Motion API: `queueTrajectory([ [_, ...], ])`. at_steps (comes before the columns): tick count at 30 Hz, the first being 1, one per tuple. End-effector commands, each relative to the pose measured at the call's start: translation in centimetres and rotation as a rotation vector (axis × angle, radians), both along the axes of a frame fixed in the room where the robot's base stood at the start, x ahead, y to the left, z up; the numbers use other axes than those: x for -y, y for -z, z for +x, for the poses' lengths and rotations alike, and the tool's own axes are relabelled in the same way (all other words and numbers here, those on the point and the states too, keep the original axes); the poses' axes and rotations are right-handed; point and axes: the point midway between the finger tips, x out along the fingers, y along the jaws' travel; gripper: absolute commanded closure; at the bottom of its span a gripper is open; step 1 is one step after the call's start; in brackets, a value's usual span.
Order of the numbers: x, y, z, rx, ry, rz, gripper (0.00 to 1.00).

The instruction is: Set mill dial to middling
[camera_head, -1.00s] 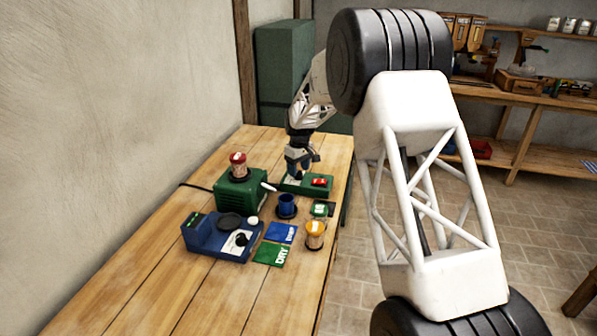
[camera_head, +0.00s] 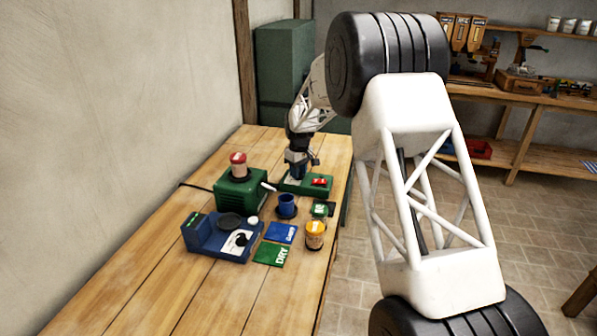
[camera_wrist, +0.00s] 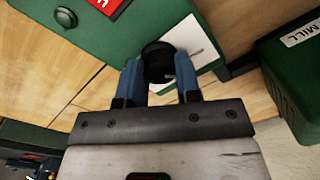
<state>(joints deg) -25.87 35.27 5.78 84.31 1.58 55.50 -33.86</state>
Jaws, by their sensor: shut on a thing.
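In the wrist view the black mill dial (camera_wrist: 158,62) is a round knob on a white plate (camera_wrist: 195,42) on top of a green panel box (camera_wrist: 110,45). My gripper (camera_wrist: 160,80) has its two blue fingers on opposite sides of the dial and is shut on it. The dial's setting marks cannot be read. In the head view my gripper (camera_head: 296,176) is down at the left end of the green panel (camera_head: 318,189), which hides the dial there. The green mill (camera_head: 240,190) with a red-lidded jar stands just left of it.
A red switch (camera_head: 319,181) sits on the panel beside the gripper. Nearer on the bench are a blue cup (camera_head: 287,204), a yellow-lidded jar (camera_head: 315,235), a blue scale (camera_head: 215,240) and blue and green cards (camera_head: 271,254). The bench front is clear.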

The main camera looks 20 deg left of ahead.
Motion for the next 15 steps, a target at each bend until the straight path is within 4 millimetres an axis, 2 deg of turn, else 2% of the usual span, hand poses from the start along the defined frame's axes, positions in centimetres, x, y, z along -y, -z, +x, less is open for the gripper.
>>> queueTrajectory([
  [8,0.03,0.00,0.02,0.000,0.055,0.000,0.92],
  [15,0.02,0.00,0.03,0.000,0.190,0.001,0.92],
])
